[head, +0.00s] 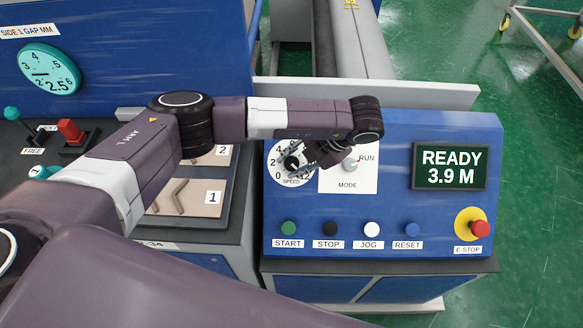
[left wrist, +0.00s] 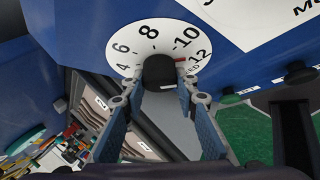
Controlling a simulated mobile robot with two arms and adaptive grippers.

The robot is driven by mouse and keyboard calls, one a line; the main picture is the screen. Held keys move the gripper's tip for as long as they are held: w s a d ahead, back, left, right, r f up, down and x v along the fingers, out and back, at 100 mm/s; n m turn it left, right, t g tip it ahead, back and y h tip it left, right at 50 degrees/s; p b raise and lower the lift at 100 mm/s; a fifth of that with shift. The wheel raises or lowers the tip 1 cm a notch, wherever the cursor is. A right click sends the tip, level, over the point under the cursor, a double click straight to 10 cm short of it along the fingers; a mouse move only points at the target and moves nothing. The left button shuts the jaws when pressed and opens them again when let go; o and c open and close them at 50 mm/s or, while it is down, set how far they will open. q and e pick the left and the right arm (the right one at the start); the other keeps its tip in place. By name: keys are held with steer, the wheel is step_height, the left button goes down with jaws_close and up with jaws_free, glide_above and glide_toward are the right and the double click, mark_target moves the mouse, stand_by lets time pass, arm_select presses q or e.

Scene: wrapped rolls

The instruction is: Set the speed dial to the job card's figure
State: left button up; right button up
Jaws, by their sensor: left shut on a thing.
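The white speed dial (head: 280,176) is on the blue control panel, partly covered by my left gripper in the head view. My left gripper (head: 301,160) is shut on the dial's black knob (left wrist: 159,72), with one finger on each side of it in the left wrist view. In that view the dial face (left wrist: 127,45) shows 4 to 12, and a red mark (left wrist: 181,59) beside the knob lies toward the 10 and 12 side. The exact setting is hard to read. I see no readable job card. My right gripper is not in view.
The mode switch (head: 350,164) sits close right of the dial. Below are start (head: 288,228), stop (head: 331,228), jog and reset buttons. A screen (head: 450,167) reads READY 3.9 M, above a red E-stop (head: 480,229).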

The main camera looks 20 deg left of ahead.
arm_select(q)
steer(key=shift+m, duration=0.3)
steer(key=shift+y+b, duration=0.3)
steer(key=o, duration=1.2)
steer(key=shift+r, duration=0.1)
steer(key=v, duration=1.2)
steer(key=shift+s, duration=0.15)
